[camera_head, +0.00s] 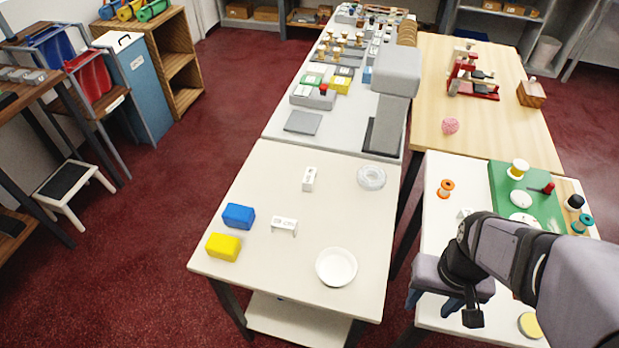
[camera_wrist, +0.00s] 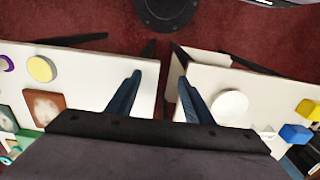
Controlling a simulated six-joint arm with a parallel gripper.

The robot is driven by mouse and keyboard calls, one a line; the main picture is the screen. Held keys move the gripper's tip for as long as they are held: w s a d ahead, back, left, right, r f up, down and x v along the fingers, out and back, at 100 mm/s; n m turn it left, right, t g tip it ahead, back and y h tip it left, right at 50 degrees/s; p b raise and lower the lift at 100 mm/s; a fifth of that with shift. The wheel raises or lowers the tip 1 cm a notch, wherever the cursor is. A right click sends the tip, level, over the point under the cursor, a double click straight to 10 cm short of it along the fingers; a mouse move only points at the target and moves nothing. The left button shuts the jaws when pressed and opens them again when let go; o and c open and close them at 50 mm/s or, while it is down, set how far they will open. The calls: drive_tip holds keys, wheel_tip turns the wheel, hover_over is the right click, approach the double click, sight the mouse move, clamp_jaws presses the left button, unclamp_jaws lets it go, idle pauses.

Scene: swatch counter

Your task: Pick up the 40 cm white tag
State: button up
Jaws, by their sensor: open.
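Two small white tags lie on the pale table in the head view. One white tag (camera_head: 309,179) is near the table's middle, and the other (camera_head: 284,225) is nearer the front, right of the blue block. Both have dark marks too small to read, so I cannot tell which says 40 cm. My gripper (camera_head: 446,304) is to the right of both tags, above the front of the right-hand table and its left edge. In the wrist view my gripper (camera_wrist: 159,82) is open, with nothing between its fingers. It is well apart from both tags.
A blue block (camera_head: 238,216), a yellow block (camera_head: 223,246), a white bowl (camera_head: 336,266) and a clear ring (camera_head: 371,177) share the pale table (camera_head: 270,165). Spools and a green mat (camera_head: 510,187) crowd the right table. A gap separates the two tables.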

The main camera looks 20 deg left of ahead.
wheel_tip(320, 180, up, 5)
drive_tip(key=w+a+f+n+t+h+b, duration=0.25)
drive_tip(key=w+n+b, duration=0.25)
drive_tip(key=w+n, duration=0.5)
drive_tip(key=w+a+f+n+t+h+b, duration=0.15)
drive_tip(key=w+a+n+t+b, duration=0.25)
drive_tip(key=w+n, duration=0.55)
drive_tip(key=w+a+r+n+t+y+b, duration=0.1)
drive_tip(key=w+a+n+t+y+b, duration=0.25)
drive_tip(key=a+n, duration=0.8)
drive_tip(key=w+a+r+n+t+y+b, duration=0.2)
drive_tip(key=w+a+n+t+b, duration=0.25)
drive_tip(key=a, duration=1.25)
drive_tip(key=n+g+p, duration=0.1)
drive_tip(key=p, duration=0.1)
approach(309, 176)
drive_tip(key=w, duration=0.1)
drive_tip(key=w+a, duration=0.1)
drive_tip(key=w, duration=0.1)
drive_tip(key=shift+h, duration=0.35)
drive_tip(key=shift+d+f, duration=0.1)
drive_tip(key=shift+f, duration=0.3)
drive_tip(key=shift+d+p+x, duration=0.2)
drive_tip(key=shift+p+x, duration=0.55)
drive_tip(key=shift+x, duration=2.95)
drive_tip(key=shift+s+a+f, duration=0.1)
